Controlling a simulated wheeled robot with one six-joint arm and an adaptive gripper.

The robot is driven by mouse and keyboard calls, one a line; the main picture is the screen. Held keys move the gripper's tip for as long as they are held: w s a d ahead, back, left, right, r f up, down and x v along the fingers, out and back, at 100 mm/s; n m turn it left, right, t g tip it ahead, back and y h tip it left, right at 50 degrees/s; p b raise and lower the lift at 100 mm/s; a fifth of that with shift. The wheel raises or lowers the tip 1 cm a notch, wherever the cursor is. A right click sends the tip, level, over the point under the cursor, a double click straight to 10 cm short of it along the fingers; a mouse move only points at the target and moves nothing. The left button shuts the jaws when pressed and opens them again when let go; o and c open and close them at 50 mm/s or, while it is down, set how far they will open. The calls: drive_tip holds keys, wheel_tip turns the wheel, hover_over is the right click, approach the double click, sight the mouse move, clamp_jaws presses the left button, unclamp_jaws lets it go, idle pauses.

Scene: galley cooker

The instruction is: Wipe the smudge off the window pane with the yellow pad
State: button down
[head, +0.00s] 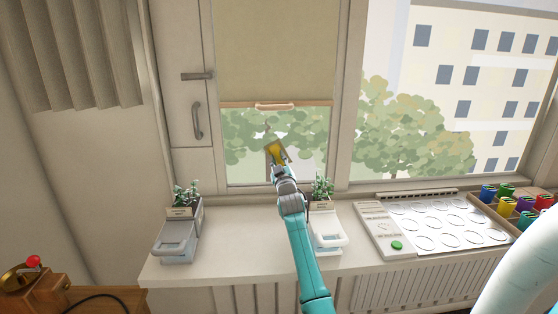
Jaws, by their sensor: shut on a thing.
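The yellow pad (275,149) is held in my gripper (280,160), which is shut on it. The pad is in front of the lower part of the left window pane (244,150), below the blind. I cannot tell whether the pad touches the glass. My gripper and arm cover part of the pane. I cannot make out the smudge with certainty against the trees outside; some of it may be hidden behind the pad or gripper.
A tan blind (275,50) with a handle (274,107) hangs above the pad. Two planter boxes, left (176,240) and right (328,232), stand on the sill (240,250). A panel with a green button (397,245), a tray of round recesses (440,215) and coloured cups (507,207) are at right.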

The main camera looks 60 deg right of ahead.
drive_tip(key=shift+w+a, duration=0.5)
drive_tip(key=shift+w, duration=0.15)
idle(0.9)
drive_tip(key=shift+d, duration=0.1)
drive_tip(key=shift+s+d, duration=0.6)
drive_tip(key=shift+s, duration=0.3)
drive_tip(key=shift+w+a, duration=0.3)
drive_tip(key=shift+w, duration=0.2)
drive_tip(key=shift+a, duration=0.1)
drive_tip(key=s+a, duration=0.4)
drive_tip(key=a, duration=0.1)
drive_tip(key=shift+s, duration=0.3)
drive_tip(key=shift+w, duration=0.1)
idle(0.4)
